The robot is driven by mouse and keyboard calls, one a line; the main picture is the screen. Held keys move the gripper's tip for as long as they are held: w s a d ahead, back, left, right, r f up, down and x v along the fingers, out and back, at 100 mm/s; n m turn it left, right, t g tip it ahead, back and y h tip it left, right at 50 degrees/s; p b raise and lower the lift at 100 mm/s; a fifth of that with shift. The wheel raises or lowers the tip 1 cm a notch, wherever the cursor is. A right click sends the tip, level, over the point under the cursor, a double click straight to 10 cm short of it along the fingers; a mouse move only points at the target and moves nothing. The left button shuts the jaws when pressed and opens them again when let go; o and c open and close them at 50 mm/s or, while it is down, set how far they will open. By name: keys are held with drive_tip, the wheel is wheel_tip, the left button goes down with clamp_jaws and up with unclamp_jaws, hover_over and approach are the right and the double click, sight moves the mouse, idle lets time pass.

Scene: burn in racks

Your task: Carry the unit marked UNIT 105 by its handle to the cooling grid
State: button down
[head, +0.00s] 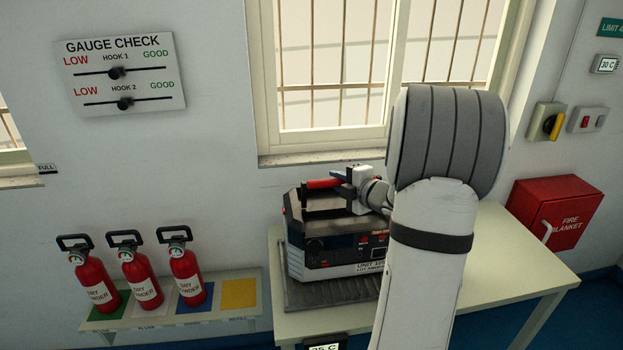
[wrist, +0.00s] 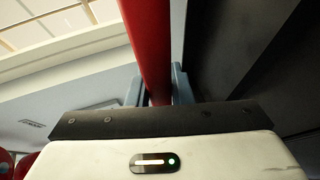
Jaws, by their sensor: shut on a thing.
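The unit marked UNIT 105 (head: 336,247) is a dark and silver box with a label on its lower front; my arm covers its right part. It appears to rest on a dark ribbed grid (head: 310,294) on the pale table under the window. Its red handle (head: 322,184) runs along its top. My gripper (head: 345,180) is at the handle. In the wrist view the red handle (wrist: 149,45) passes between the two fingers of my gripper (wrist: 158,88), which is shut on it. I cannot tell whether the unit's underside touches the grid.
Several coloured squares mark a low shelf (head: 235,318) at the left, with red extinguishers (head: 142,280) on it. A red fire blanket box (head: 556,220) hangs at the right. The table (head: 510,262) is bare right of my arm. A small display (head: 326,344) shows at the front edge.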

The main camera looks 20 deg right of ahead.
drive_tip(key=shift+r, duration=0.2)
drive_tip(key=c, duration=1.7)
unclamp_jaws()
drive_tip(key=shift+s+f, duration=0.1)
drive_tip(key=shift+f, duration=0.2)
drive_tip(key=o, duration=0.4)
